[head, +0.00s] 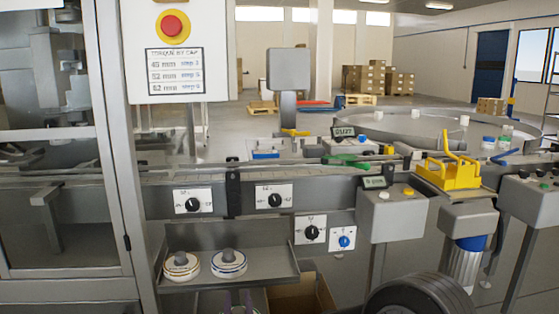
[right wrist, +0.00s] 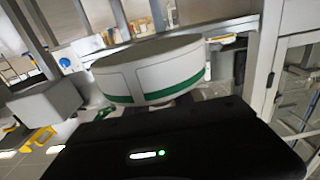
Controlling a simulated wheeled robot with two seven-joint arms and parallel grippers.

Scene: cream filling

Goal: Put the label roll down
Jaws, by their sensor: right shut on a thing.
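The label roll (right wrist: 150,72) is a wide white cylinder with a green band near its lower edge. It fills the middle of the right wrist view, just beyond the black body of my right gripper (right wrist: 165,103). My right gripper is shut on the roll; the fingertips are mostly hidden by it. The roll appears held in the air, and I cannot make out a surface touching it. In the head view a dark rounded shape, which I cannot identify for sure, shows at the bottom right.
Two round white pieces with grey knobs (head: 181,266) (head: 229,263) sit on a grey shelf (head: 265,278), whose right part is bare. An open cardboard box (head: 302,293) is below. Grey control boxes (head: 393,218) and a yellow fixture (head: 448,175) stand at the right.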

